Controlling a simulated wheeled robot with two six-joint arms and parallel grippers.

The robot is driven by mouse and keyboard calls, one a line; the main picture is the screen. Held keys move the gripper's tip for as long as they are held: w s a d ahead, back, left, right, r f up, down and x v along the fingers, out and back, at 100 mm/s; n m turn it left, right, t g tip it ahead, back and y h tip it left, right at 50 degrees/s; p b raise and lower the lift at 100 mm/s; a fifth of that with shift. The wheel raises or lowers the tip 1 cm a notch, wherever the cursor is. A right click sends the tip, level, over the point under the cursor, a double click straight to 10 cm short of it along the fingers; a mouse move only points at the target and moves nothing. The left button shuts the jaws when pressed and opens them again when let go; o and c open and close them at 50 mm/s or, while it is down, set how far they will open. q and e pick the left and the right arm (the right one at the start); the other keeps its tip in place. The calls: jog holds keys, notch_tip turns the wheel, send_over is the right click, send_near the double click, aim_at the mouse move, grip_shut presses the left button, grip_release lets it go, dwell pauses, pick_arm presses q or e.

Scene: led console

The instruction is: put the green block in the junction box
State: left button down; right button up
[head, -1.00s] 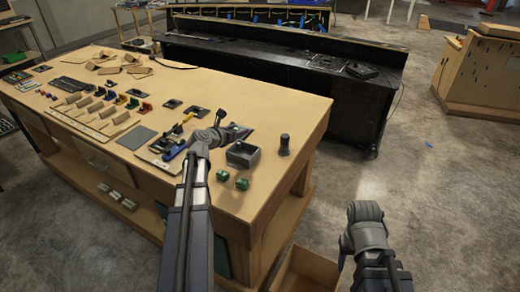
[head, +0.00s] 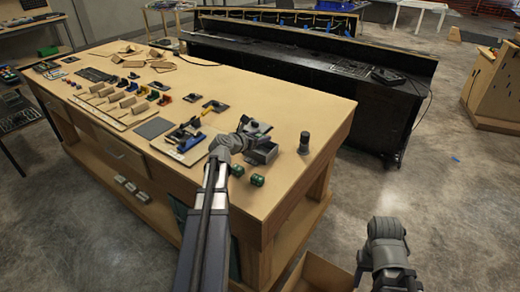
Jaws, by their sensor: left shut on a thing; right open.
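The junction box (head: 263,154) is a small grey open-topped box near the right end of the wooden table. Two small green blocks, one at the left (head: 237,170) and one at the right (head: 257,180), lie on the tabletop in front of it, apart from it. My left gripper (head: 245,124) is just behind and left of the box, shut at the edge of a dark square plate (head: 259,129); the exact hold is too small to see. My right gripper (head: 383,228) is open and empty, off the table at the lower right.
A dark cylinder (head: 304,142) stands right of the box. A blue clamp-like fixture (head: 184,136) and several small parts lie to the left on the table (head: 310,95). An open cardboard-coloured bin (head: 318,272) is below its right end. A black console (head: 300,60) stands behind.

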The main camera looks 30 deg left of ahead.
aim_at(267, 144)
pick_arm(q)
jog(key=shift+f+b, duration=1.8)
jog(key=shift+f, duration=0.15)
jog(key=shift+f+b, duration=0.5)
jog(key=shift+b, duration=0.1)
jog(key=shift+c, duration=2.2)
grip_release()
jog(key=shift+o, duration=0.8)
jog(key=shift+r, duration=0.25)
jog(key=shift+r+p, duration=0.35)
jog(key=shift+p, duration=0.3)
jog(key=p+v, duration=0.4)
jog(key=v, duration=0.7)
jog(key=shift+w+d, duration=0.1)
jog(key=shift+s+r, duration=0.2)
jog(key=shift+s, duration=0.4)
